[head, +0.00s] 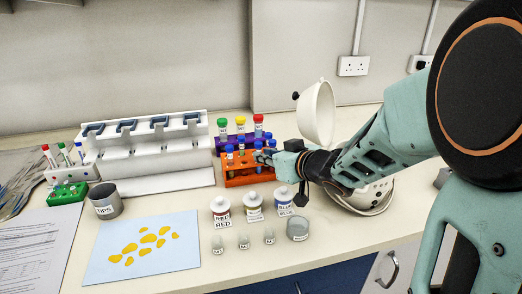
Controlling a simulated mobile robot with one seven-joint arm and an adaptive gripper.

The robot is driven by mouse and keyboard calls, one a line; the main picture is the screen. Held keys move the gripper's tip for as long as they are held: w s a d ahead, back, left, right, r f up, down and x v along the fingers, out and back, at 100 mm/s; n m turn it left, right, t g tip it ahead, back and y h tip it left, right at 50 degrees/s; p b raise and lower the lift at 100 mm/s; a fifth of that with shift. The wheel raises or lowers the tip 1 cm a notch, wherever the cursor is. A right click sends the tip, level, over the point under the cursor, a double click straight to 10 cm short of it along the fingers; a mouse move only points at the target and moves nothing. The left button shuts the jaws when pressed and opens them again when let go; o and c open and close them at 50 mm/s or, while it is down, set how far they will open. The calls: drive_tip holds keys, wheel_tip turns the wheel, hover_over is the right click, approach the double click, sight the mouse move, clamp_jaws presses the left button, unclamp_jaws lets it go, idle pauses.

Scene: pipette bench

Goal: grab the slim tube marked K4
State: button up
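An orange rack (240,180) stands mid-bench and holds several slim tubes with blue caps (229,148). Their markings are too small to read, so I cannot tell which one is K4. A purple rack (229,142) behind it holds wider tubes with green (222,122), yellow (240,120) and red caps (258,118). My gripper (262,156) reaches in from the right, with its fingertips at the right part of the orange rack, close to its tubes. I cannot make out its finger gap or whether it touches a tube.
Labelled bottles (221,212) and several small vials (244,242) stand in front of the orange rack. A white pipette stand (155,150) is behind left. A grey tips cup (105,202) and a yellow-spotted blue sheet (140,250) lie left. A white centrifuge with raised lid (318,112) is right.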

drive_tip(key=shift+x, duration=0.8)
drive_tip(key=shift+c, duration=0.4)
drive_tip(key=c, duration=0.3)
drive_tip(key=shift+c, duration=0.2)
drive_tip(key=shift+r, duration=0.15)
